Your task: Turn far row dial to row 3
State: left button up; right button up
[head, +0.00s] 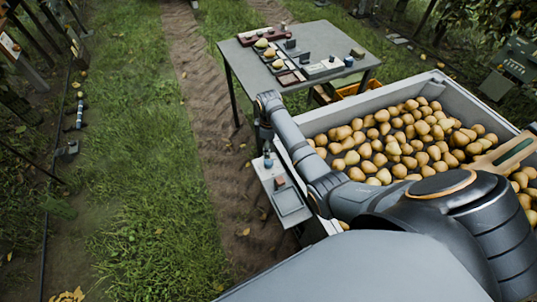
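I cannot clearly make out a row dial in the head view. A green-grey box with small markings (520,60) stands at the far right, too small to read. A post with a small pale plate (10,45) stands at the far left, and I cannot tell whether it carries a dial. One grey arm of mine reaches from the lower right past the crate to the upper left. Its far end is near the table's front left leg, and its fingers cannot be made out. My other arm's gripper does not show.
A large grey crate (318,119) full of pears stands at the right. A grey table (325,43) behind it holds trays, a few pears and small items. A small side shelf (290,201) is beside the crate. Grass (140,190) and a dirt track (205,110) lie open at left.

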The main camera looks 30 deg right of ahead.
aim_at(269, 161)
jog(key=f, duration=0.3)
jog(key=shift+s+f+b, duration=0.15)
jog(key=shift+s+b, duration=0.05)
jog(key=shift+b, duration=0.1)
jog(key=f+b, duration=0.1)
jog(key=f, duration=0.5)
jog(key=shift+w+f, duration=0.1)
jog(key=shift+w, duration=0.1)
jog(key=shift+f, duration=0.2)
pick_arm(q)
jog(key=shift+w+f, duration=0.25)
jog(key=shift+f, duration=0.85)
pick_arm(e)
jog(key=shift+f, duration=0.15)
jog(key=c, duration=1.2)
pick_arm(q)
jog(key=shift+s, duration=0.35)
